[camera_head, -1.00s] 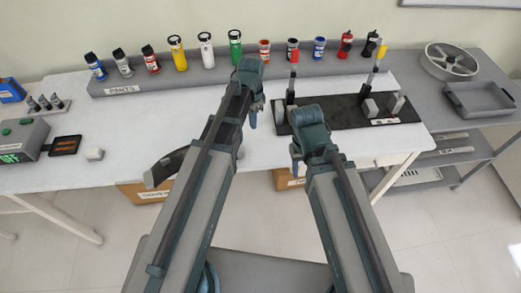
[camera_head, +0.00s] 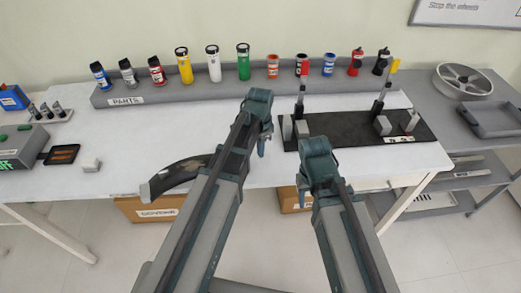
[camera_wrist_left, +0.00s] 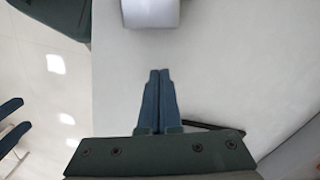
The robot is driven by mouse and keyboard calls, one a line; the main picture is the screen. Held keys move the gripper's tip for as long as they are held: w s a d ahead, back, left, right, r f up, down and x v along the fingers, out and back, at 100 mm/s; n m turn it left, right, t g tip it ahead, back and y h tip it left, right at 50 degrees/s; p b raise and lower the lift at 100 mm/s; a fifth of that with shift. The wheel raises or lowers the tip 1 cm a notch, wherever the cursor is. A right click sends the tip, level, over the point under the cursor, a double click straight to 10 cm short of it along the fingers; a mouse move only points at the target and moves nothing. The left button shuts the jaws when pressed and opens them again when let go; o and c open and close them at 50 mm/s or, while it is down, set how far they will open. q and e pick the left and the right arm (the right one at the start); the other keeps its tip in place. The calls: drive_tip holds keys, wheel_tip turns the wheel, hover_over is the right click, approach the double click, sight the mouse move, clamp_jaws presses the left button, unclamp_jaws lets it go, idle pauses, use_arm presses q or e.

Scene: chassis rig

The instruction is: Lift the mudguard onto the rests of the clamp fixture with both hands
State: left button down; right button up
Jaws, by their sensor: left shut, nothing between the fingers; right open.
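The mudguard (camera_head: 172,180) is a dark curved strip with a lighter end, lying at the table's front edge in the head view. My left forearm hides its right part. The clamp fixture (camera_head: 350,130) is a black plate with upright clamps and grey blocks, at the right of the table. My left gripper (camera_head: 262,147) is shut and empty, left of the fixture and right of the mudguard; its closed fingers show in the left wrist view (camera_wrist_left: 158,75). My right gripper (camera_head: 302,180) is open, in front of the fixture near the table edge; its fingers are barely visible.
A parts shelf (camera_head: 220,88) with several bottles and cans runs along the back. A small light block (camera_head: 91,165) and a dark tray (camera_head: 62,154) lie at the left. A grey side bench (camera_head: 450,120) stands at the right. White table between shelf and mudguard is clear.

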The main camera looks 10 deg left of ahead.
sight(261, 160)
use_arm(q)
wheel_tip(261, 160, down, 3)
drive_tip(key=shift+f+b, duration=0.15)
drive_tip(key=shift+b, duration=1)
drive_tip(key=shift+s+a+r+p, duration=0.25)
drive_tip(key=shift+s+a, duration=0.3)
drive_tip(key=shift+a, duration=0.1)
drive_tip(key=shift+s+a+r+p, duration=0.25)
drive_tip(key=shift+s+a, duration=0.25)
drive_tip(key=shift+a, duration=0.1)
drive_tip(key=shift+s+a, duration=0.2)
drive_tip(key=shift+a, duration=0.15)
use_arm(e)
wheel_tip(261, 160, down, 2)
drive_tip(key=shift+f, duration=0.2)
use_arm(q)
drive_tip(key=shift+s+a, duration=0.6)
drive_tip(key=shift+a, duration=0.25)
drive_tip(key=shift+r, duration=0.15)
use_arm(e)
drive_tip(key=shift+r, duration=0.15)
